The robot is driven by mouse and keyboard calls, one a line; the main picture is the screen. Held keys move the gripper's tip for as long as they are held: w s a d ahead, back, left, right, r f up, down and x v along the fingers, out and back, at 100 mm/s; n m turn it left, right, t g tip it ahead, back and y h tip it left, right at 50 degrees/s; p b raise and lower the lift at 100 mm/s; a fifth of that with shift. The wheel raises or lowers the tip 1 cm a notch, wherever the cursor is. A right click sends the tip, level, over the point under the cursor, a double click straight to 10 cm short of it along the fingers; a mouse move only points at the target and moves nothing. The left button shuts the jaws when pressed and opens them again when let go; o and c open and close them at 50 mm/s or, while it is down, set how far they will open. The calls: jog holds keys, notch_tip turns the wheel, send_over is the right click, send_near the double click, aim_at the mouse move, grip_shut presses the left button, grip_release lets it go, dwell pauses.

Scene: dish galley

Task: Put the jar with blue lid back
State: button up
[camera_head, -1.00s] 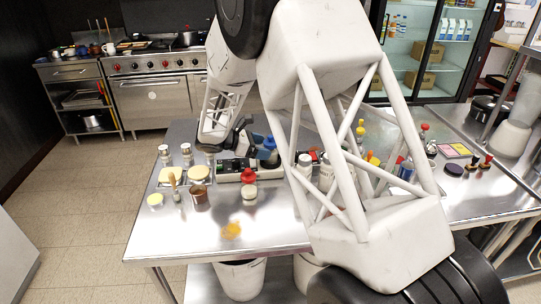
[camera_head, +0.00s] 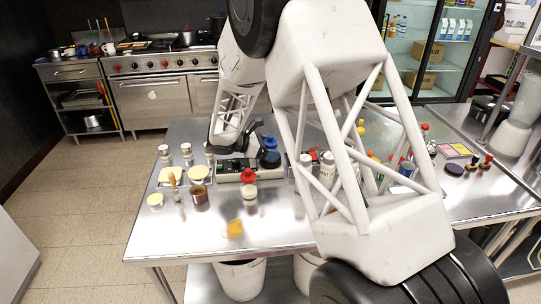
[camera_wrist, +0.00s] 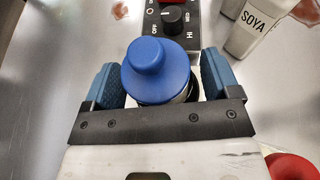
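The jar with the blue lid (camera_wrist: 157,68) stands between the two blue-padded fingers of my gripper (camera_wrist: 160,84) in the wrist view. The lid has a round knob and covers most of the jar's body. The left pad lies close to the lid; a narrow gap shows at the right pad. The fingers are spread wide, and any contact below the lid is hidden. In the head view, the blue lid (camera_head: 270,143) shows at the back of the steel table, with my dark gripper (camera_head: 250,142) right beside it on the left.
A control panel with a black knob (camera_wrist: 173,17) lies just beyond the jar. A white SOYA bottle (camera_wrist: 252,25) stands to the right. A red-lidded jar (camera_head: 249,187) is in front. Shakers and small tubs crowd the left; the table's front (camera_head: 190,240) is mostly clear.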

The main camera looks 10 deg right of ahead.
aim_at(270, 139)
jog(key=c, duration=1.1)
jog(key=shift+o, duration=0.2)
jog(key=shift+r, duration=0.1)
jog(key=shift+r, duration=0.75)
notch_tip(270, 139, up, 2)
jog(key=shift+r, duration=0.1)
jog(key=s+d+r, duration=0.1)
jog(key=s, duration=1.5)
jog(key=shift+d, duration=0.25)
